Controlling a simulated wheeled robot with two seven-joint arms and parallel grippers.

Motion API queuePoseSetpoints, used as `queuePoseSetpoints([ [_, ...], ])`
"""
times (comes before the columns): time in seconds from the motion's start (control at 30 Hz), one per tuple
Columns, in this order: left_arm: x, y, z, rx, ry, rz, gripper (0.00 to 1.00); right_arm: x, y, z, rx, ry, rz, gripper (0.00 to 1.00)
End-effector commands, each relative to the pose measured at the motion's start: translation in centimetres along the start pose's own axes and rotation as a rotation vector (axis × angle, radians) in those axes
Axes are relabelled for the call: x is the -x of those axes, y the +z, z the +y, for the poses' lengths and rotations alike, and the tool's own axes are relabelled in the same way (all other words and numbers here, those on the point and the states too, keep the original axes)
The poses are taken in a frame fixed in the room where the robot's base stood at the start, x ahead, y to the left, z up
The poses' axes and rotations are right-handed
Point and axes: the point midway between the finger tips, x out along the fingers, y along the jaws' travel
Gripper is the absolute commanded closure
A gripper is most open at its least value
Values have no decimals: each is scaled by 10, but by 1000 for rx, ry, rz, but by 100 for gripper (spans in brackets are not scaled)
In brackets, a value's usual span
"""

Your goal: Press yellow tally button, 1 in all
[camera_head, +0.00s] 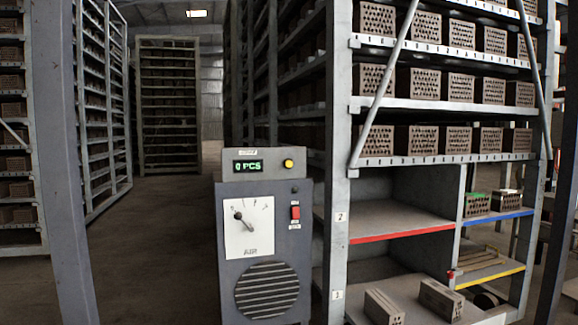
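The yellow tally button (288,164) is a small round knob at the right end of the grey counter box on top of the grey machine cabinet (226,280). It sits to the right of the green display (248,166), which reads "0 PCS". Nothing covers the button. Neither of my grippers shows in the head view.
The cabinet has an AIR dial (248,228), a red switch (295,212) and a round vent. A shelf rack of hollow bricks (377,19) stands at right, with a red-edged shelf (400,232) empty. Open floor (155,240) lies left of the cabinet.

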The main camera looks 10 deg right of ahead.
Motion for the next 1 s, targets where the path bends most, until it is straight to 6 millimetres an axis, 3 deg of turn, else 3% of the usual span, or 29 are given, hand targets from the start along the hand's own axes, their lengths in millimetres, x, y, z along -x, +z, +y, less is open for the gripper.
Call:
queuePoseSetpoints([
  [0.03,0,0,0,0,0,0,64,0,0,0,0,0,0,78],
  [0.2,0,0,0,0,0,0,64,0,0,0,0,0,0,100],
  [1.0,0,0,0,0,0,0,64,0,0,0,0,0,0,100],
])
